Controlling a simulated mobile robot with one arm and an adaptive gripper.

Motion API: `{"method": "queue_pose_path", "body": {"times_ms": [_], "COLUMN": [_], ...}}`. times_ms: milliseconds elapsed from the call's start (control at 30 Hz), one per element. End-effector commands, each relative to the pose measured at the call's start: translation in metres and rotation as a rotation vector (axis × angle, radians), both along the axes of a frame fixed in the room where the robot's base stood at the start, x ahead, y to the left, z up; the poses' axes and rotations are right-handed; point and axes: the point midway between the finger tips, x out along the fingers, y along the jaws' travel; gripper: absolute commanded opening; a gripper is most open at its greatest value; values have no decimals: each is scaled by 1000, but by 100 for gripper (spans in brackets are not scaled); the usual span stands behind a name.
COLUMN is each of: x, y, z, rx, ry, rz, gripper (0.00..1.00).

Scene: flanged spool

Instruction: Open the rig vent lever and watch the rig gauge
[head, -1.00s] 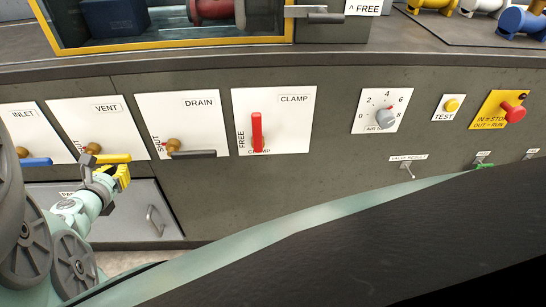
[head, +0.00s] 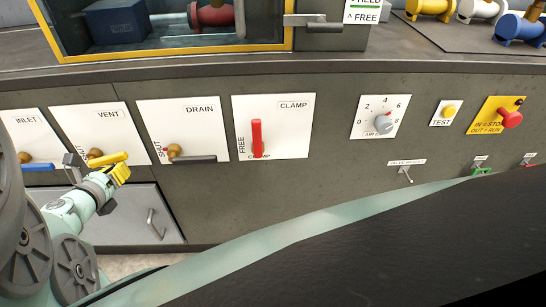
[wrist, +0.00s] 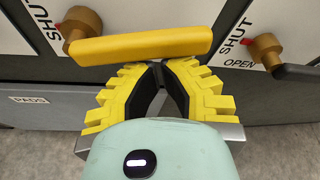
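The vent lever (head: 108,158) is a yellow handle on a brass valve under the VENT label (head: 108,114). It lies nearly level and points right. In the wrist view, the handle (wrist: 140,46) crosses just beyond my fingertips, with a SHUT label beside its brass hub. My gripper (head: 122,167) has yellow toothed fingers and is just below and right of the handle's end. In the wrist view, my gripper (wrist: 166,68) has its tips drawn together with nothing between them. I cannot tell whether they touch the handle. I cannot make out a rig gauge.
A drain lever (head: 193,159) is close on the right, beyond it a red clamp lever (head: 257,138). A blue inlet lever (head: 38,167) is left. A drawer (head: 135,215) lies below. A numbered air dial (head: 383,122) and a red stop button (head: 511,118) are farther right.

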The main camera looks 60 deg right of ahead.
Motion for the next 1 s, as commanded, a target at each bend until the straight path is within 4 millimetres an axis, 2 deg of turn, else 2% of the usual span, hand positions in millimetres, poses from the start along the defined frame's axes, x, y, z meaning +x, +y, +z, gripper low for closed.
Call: {"method": "queue_pose_path", "body": {"times_ms": [567, 1000], "x": [6, 21], "y": [3, 15], "z": [41, 64], "rx": [-340, -594], "ry": [433, 753], "rz": [-2, 2], "gripper": [0, 0]}}
